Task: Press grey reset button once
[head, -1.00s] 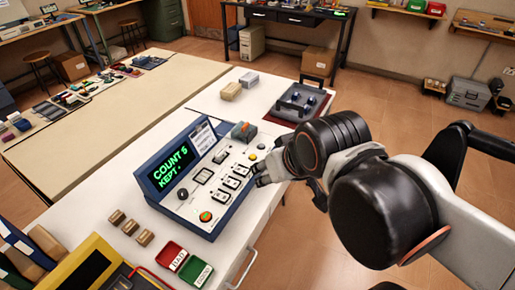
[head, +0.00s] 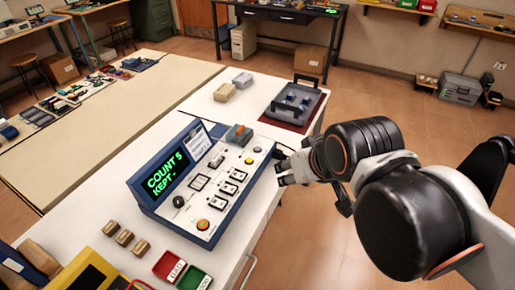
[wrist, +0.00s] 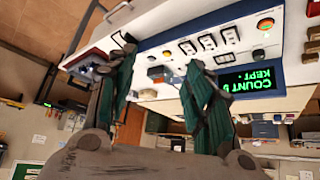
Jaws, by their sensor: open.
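The blue-framed control console (head: 222,216) stands on the white bench, with a white panel and a green display (head: 167,176) reading "COUNT 5" and "KEPT -". A small pale button (head: 257,149), apparently the grey reset button, sits at the panel's far right corner next to a yellow button (head: 249,160). My gripper (head: 280,172) is just right of the panel's right edge, apart from the buttons in the picture. In the wrist view my gripper (wrist: 160,57) shows two spread fingers with nothing between them and the console panel (wrist: 225,50) beyond; the grey button is not clear there.
An orange-red button (head: 203,225), a black knob (head: 178,201) and several switches share the panel. Red (head: 169,265) and green (head: 195,279) bins stand in front. Open floor lies to the right.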

